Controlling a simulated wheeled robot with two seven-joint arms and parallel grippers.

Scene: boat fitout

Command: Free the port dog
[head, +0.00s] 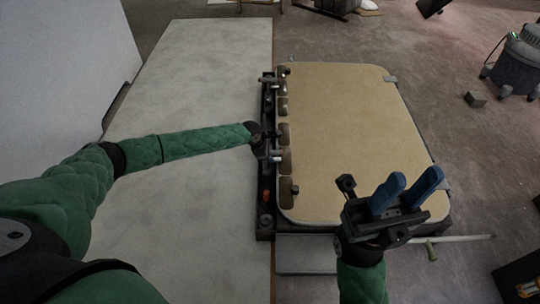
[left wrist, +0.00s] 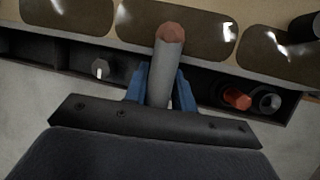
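The port dog is a grey round handle (left wrist: 166,68) with a copper-coloured end, at the dark rail (head: 266,222) along the left edge of the tan hatch panel (head: 350,130). My left gripper (head: 270,150) is at the middle of that rail. In the left wrist view its blue fingers (left wrist: 160,92) lie close on both sides of the handle and appear shut on it. The handle's lower part is hidden by the gripper. My right gripper (head: 402,194) is open and empty, over the panel's near right corner.
An orange-tipped bolt (left wrist: 237,98) sits in the rail beside the handle, with a grey bolt (left wrist: 100,67) on the other side. Dark oval pads (left wrist: 185,32) line the panel edge. Another grey handle (head: 268,80) is at the rail's far end. The pale surface left of the rail is clear.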

